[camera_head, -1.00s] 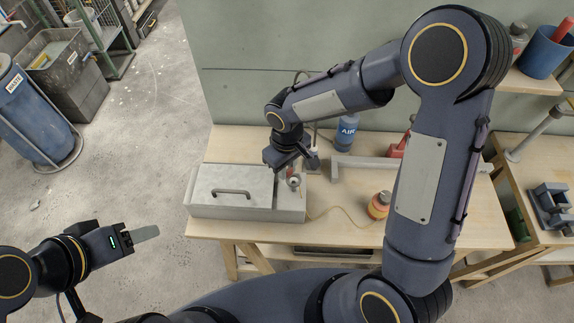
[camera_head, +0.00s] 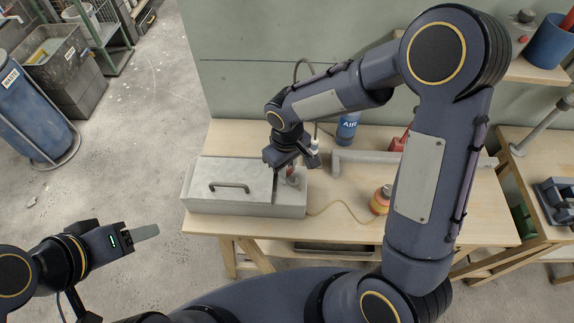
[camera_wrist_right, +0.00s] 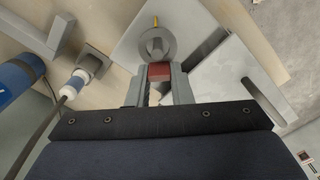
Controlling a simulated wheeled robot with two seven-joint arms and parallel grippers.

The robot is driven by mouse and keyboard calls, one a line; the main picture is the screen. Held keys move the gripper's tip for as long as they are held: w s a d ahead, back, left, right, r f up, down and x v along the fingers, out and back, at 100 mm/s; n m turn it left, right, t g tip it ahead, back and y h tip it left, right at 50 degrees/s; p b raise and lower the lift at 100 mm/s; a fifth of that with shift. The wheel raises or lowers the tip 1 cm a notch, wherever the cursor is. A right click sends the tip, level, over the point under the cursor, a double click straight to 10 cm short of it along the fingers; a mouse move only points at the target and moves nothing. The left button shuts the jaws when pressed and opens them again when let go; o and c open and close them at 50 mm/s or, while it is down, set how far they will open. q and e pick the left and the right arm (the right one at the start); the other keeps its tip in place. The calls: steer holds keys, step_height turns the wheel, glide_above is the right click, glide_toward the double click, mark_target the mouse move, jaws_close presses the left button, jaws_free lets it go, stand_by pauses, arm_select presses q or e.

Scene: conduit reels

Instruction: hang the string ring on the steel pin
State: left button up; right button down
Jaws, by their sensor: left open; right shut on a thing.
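My right gripper (camera_head: 290,168) is over the right end of a grey box (camera_head: 240,208) on the workbench. It is shut on a small red piece (camera_wrist_right: 158,72), which shows between the fingertips in the right wrist view. A round grey part (camera_wrist_right: 157,45) is just beyond the red piece, with a small yellow tip (camera_wrist_right: 156,21) behind it. I cannot tell whether they touch. A thin string (camera_head: 345,206) runs from an orange and yellow reel (camera_head: 381,201) to the box's right side. I cannot clearly make out the string ring or steel pin. My left gripper (camera_head: 147,232) is open and empty, left of the bench.
The box lid has a dark handle (camera_head: 229,187). A blue AIR bottle (camera_head: 347,128), a white-capped bottle (camera_head: 315,148) and a grey bar (camera_head: 375,160) are at the back.

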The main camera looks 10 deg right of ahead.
steer(key=c, duration=1.2)
jaws_free()
steer(key=shift+r, duration=0.15)
step_height(320, 180, up, 8)
steer(key=shift+f, duration=0.2)
steer(key=s+d+r+m+t+y, duration=0.2)
steer(key=s+d+r+m, duration=0.2)
steer(key=s+d+r, duration=0.35)
steer(key=s+d+m+t+y, duration=0.1)
steer(key=s+d+m+t, duration=0.2)
steer(key=s, duration=0.7)
steer(key=shift+s+m+t+y, duration=0.3)
steer(key=shift+y, duration=0.1)
